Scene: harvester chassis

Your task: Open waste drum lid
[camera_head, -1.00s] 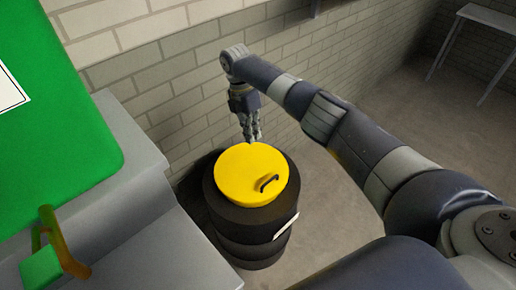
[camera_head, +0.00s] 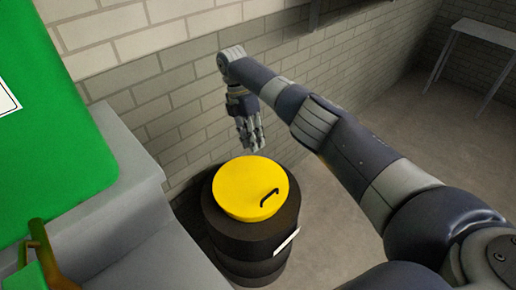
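The waste drum (camera_head: 250,238) is a black barrel standing upright on the floor near the wall, with a white label on its right side. Its yellow lid (camera_head: 240,190) sits on top, and a small black handle (camera_head: 269,197) stands on the lid's right part. My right gripper (camera_head: 251,148) points down just above the lid's far edge, away from the handle. Its fingers look spread a little and nothing shows between them. Whether the fingertips touch the lid cannot be told. My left gripper is not in view.
A grey stepped block (camera_head: 130,215) and a large green panel (camera_head: 60,120) stand left of the drum. A brick wall (camera_head: 170,80) runs behind the drum. A table (camera_head: 485,32) stands at the far right. The floor right of the drum is clear.

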